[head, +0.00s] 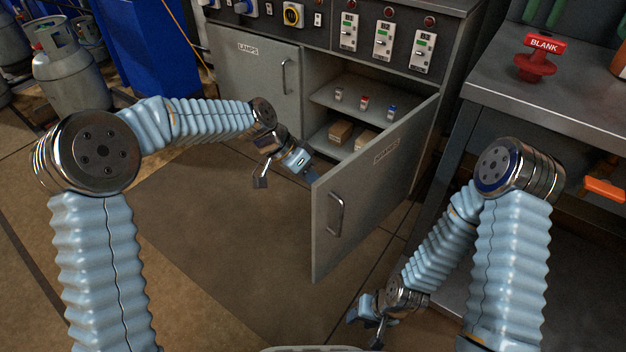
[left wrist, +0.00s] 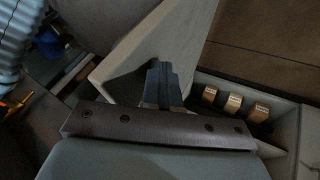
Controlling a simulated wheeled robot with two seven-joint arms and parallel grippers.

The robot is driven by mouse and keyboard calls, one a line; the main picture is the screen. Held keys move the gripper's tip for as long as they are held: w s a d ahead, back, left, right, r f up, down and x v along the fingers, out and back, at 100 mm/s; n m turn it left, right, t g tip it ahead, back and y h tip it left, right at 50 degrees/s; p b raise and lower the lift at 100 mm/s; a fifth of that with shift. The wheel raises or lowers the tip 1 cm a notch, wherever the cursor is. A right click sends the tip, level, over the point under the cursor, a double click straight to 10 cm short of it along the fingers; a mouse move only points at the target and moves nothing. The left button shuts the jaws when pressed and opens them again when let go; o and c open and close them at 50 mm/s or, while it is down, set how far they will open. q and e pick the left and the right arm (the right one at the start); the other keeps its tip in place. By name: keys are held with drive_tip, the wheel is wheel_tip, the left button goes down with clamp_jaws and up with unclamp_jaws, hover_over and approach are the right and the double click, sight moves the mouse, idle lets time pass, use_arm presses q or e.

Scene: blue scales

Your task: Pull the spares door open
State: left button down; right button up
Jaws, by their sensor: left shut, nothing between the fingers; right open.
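The grey spares door (head: 375,185) stands swung well out from the cabinet. Its handle (head: 336,213) is on the outer face near the free edge. My left gripper (head: 311,176) is at the top of the door's free edge, on the cabinet side, partly hidden by the door. In the left wrist view its fingers (left wrist: 160,85) are shut with nothing between them, close against a pale panel; I cannot tell whether they touch it. My right gripper (head: 352,316) is open and low in front of the door, away from the handle.
The open compartment shows a shelf (head: 350,103) with small parts and boxes (head: 341,132) below. The lamps door (head: 255,75) is shut at left. A bench with a red blank stand (head: 537,65) is at right. Gas cylinders (head: 65,70) stand far left. The floor before the cabinet is clear.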

sight(342, 204)
use_arm(q)
drive_tip(key=shift+n+t, duration=0.5)
drive_tip(key=shift+n, duration=0.2)
drive_tip(key=s+d+b, duration=0.1)
drive_tip(key=s+d, duration=0.1)
drive_tip(key=s+d+b, duration=0.1)
drive_tip(key=s+d, duration=0.2)
drive_tip(key=shift+s+f, duration=0.15)
drive_tip(key=shift+f, duration=0.05)
drive_tip(key=s+d+b, duration=0.1)
drive_tip(key=s+d, duration=0.3)
drive_tip(key=d, duration=0.2)
drive_tip(key=shift+s+r+n+t, duration=0.2)
drive_tip(key=shift+s+n+t, duration=0.1)
drive_tip(key=shift+s+n, duration=0.1)
drive_tip(key=shift+w+a, duration=0.1)
